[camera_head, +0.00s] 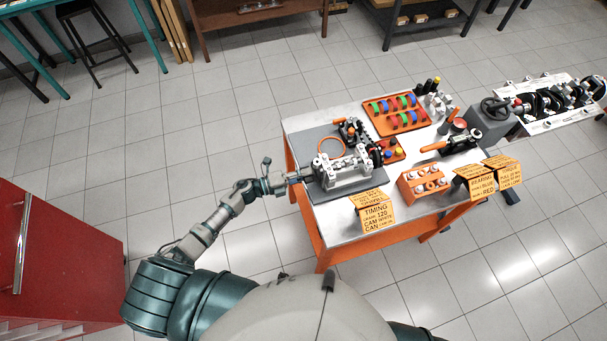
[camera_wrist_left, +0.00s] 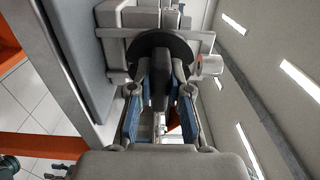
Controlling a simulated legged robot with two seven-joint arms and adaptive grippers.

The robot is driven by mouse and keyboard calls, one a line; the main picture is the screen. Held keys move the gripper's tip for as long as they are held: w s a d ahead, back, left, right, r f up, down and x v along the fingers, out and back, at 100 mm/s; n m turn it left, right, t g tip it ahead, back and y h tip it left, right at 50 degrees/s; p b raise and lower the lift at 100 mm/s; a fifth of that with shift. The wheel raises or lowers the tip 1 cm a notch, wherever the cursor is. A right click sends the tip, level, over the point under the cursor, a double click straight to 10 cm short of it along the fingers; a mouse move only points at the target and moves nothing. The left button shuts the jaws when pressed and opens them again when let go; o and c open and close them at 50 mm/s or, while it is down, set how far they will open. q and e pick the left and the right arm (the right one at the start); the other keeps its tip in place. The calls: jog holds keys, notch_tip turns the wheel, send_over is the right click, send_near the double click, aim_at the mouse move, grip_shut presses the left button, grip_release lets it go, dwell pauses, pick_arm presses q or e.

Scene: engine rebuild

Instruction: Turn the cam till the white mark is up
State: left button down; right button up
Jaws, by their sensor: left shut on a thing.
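The grey cam block (camera_head: 347,172) sits on a dark mat at the left end of the workbench. In the left wrist view a black disc (camera_wrist_left: 150,44) stands at the end of the block, with a dark bar (camera_wrist_left: 160,72) on its face. My left gripper (camera_head: 290,181) reaches the left end of the block. In the left wrist view its fingers (camera_wrist_left: 160,93) are shut on the dark bar, one on each side. I cannot make out a white mark in either view. My right gripper is out of view.
The workbench (camera_head: 300,123) also holds an orange tray of coloured rings (camera_head: 397,114), an orange bin (camera_head: 424,183) and yellow signs (camera_head: 374,212). An engine part on a white stand (camera_head: 550,103) is at the right. A red cabinet (camera_head: 60,260) stands at the left. Floor between is clear.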

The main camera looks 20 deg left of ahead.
pick_arm(q)
jog(key=c, duration=1.2)
grip_release()
jog(key=shift+w+r, duration=0.25)
jog(key=shift+c, duration=0.2)
jog(key=shift+o, duration=0.7)
jog(key=shift+w+d+f, duration=0.15)
jog(key=shift+w+f, duration=0.05)
jog(key=shift+f, duration=0.05)
jog(key=shift+s, duration=0.15)
jog(key=shift+f, duration=0.1)
jog(key=shift+s+a, duration=0.2)
jog(key=shift+a, duration=0.25)
jog(key=v, duration=1.1)
